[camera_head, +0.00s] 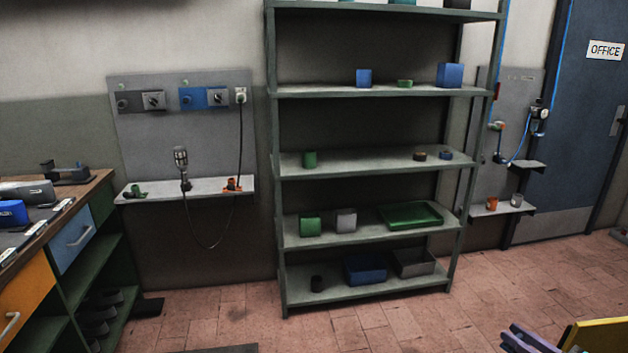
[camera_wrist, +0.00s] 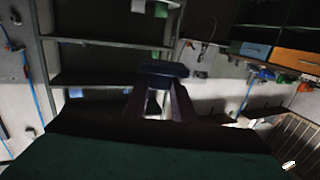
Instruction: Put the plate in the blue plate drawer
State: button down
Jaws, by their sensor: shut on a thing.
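My gripper (camera_wrist: 162,88) shows in the wrist view, its two dark fingers reaching out from the lower middle. It is shut on a dark bluish, flat-looking thing (camera_wrist: 163,68) at the fingertips, which I take to be the plate; the view is too dark to show its shape fully. The blue drawer also shows in the wrist view (camera_wrist: 255,49), well apart from my gripper.
A green shelf unit (camera_head: 360,174) with boxes and trays stands by the wall. A wall panel (camera_head: 180,125) carries a ledge and a hanging cable. Yellow and purple parts (camera_head: 598,337) show at the lower right. The tiled floor (camera_head: 380,325) before the shelves is mostly clear.

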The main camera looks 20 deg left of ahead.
jog(key=d, duration=0.3)
jog(key=shift+s+d, duration=0.1)
jog(key=shift+d, duration=0.3)
jog(key=shift+a, duration=0.15)
